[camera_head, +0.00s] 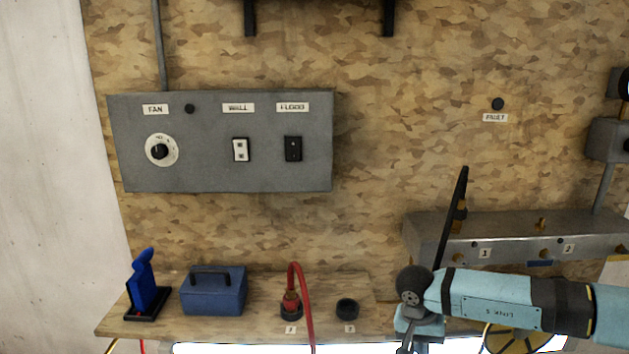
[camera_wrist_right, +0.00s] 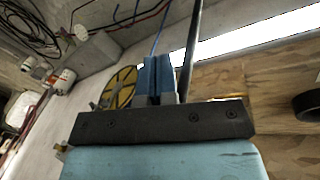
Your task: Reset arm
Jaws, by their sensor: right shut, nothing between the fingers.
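My right arm comes in from the right in the head view, low in front of the grey box on the wall. Its hand hangs at the bottom edge of that view, mostly cut off. In the right wrist view my right gripper (camera_wrist_right: 160,75) shows its two blue fingers together, with nothing between them. A thin dark rod (camera_wrist_right: 190,50) runs up beside the fingers; I cannot tell what it belongs to. My left gripper is not in view.
A wooden shelf (camera_head: 240,330) holds a blue stand (camera_head: 144,285), a blue toolbox (camera_head: 214,292), a red hose end (camera_head: 291,298) and a black ring (camera_head: 347,308). Above hangs a grey switch panel (camera_head: 210,120). A grey box (camera_head: 590,228) and yellow reel (camera_head: 512,340) are near my right arm.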

